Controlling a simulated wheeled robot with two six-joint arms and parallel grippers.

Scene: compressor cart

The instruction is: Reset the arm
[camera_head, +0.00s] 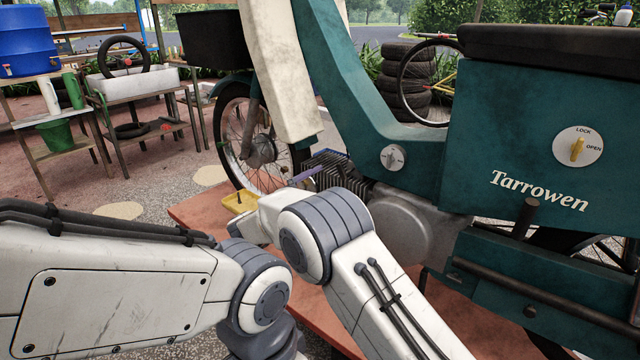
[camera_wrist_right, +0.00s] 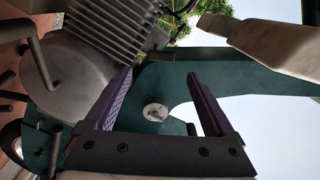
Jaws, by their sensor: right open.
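My right gripper (camera_head: 315,166) is partly visible in the head view, beside the finned engine (camera_head: 345,172) of the teal Tarrowen motorbike (camera_head: 415,140). In the right wrist view its two purple fingers (camera_wrist_right: 165,105) are spread wide, with nothing between them. A round plate (camera_wrist_right: 155,112) on the teal frame shows beyond the gap, apart from the fingers. It is probably the small round dial (camera_head: 393,157) in the head view. My left arm comes in from the left, but its gripper is out of view.
A LOCK/OPEN dial (camera_head: 578,147) is on the teal side panel. The bike stands on a reddish platform (camera_head: 190,213) with a yellow tray (camera_head: 240,201). Workbenches and a blue barrel (camera_head: 27,42) stand at left; stacked tyres (camera_head: 405,92) stand behind. Ground between bench and bike is open.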

